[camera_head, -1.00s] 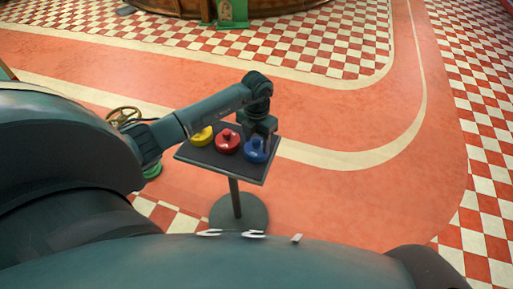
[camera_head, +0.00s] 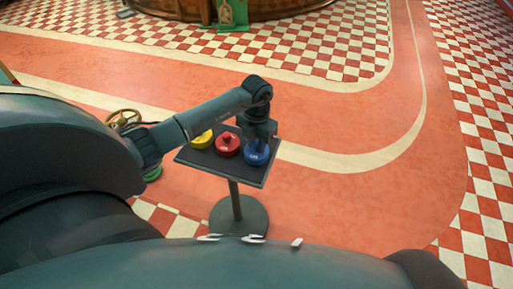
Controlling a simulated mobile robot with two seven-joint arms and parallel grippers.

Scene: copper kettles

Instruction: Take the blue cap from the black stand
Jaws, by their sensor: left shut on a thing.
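The blue cap (camera_head: 257,156) is at the right end of the black stand's top (camera_head: 243,177), in the head view. My left gripper (camera_head: 258,145) points down from above and is shut on the top of the blue cap, hiding its knob. Whether the cap still touches the stand I cannot tell. A red cap (camera_head: 228,145) sits beside it in the middle of the stand. A yellow cap (camera_head: 202,139) sits at the left end, partly behind my forearm. My right gripper is not in view.
The stand has a thin post on a round base (camera_head: 239,217). A brass handwheel (camera_head: 123,118) is to its left, behind my arm. A wooden-sided round structure (camera_head: 290,8) is at the back. The red floor right of the stand is clear.

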